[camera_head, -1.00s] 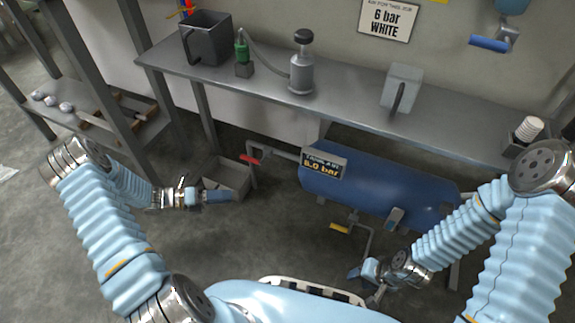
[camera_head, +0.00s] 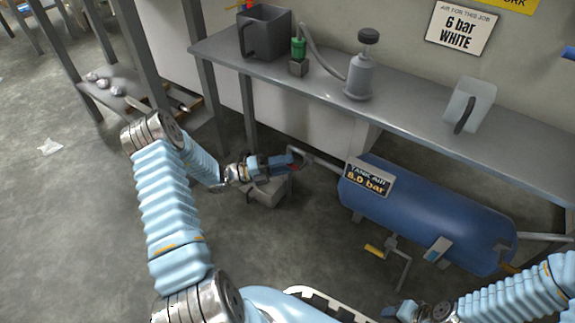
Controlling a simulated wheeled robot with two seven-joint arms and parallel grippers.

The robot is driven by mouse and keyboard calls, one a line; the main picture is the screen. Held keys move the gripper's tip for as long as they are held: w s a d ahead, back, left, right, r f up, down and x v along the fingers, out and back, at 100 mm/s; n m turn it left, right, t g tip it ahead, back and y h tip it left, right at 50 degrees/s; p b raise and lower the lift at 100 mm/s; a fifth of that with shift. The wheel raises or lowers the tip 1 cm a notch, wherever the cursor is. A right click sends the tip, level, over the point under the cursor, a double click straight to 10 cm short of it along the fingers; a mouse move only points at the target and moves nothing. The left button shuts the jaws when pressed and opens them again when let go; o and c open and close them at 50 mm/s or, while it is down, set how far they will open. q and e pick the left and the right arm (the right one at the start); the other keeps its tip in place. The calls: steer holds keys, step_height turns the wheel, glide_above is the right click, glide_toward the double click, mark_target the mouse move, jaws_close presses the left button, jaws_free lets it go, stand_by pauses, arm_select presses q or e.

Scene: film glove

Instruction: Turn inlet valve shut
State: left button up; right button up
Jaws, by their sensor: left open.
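The blue air tank (camera_head: 440,220) lies under the bench, with a sign reading 8.0 bar on its left end. A yellow handle (camera_head: 374,250) sits on piping below the tank. My right gripper (camera_head: 393,311) is low at the bottom of the view, away from both handles; its finger gap is unclear.
A grey crate (camera_head: 266,192) stands on the floor under my left gripper. The bench (camera_head: 420,95) above holds a dark bin (camera_head: 264,35), a green-topped bottle (camera_head: 298,50) and a grey pump canister (camera_head: 360,77). A shelf rack (camera_head: 130,50) stands at left.

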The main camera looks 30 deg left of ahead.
arm_select(q)
steer(key=shift+w+d+r, duration=0.1)
steer(key=shift+w+d, duration=0.15)
steer(key=shift+d, duration=0.1)
steer(key=shift+c, duration=0.5)
jaws_close()
